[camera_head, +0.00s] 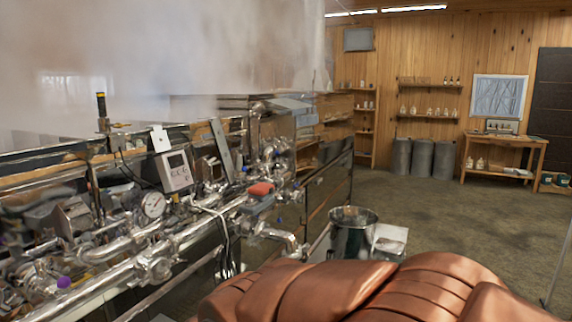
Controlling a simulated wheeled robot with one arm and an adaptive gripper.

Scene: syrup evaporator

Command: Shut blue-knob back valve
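A syrup evaporator (127,242) with shiny steel pipes and fittings runs along the left side. A purple knob (64,282) sits on the near pipes at lower left. My gripper is not in view; copper-coloured segments, apparently my arm, fill the bottom right and hide what lies behind them.
A round gauge (153,204), a grey display box (173,171) and a red-topped part (261,189) sit along the pipes. A metal bucket (352,234) stands by the evaporator's end. Steam hangs above. The floor (440,208) at middle right is clear.

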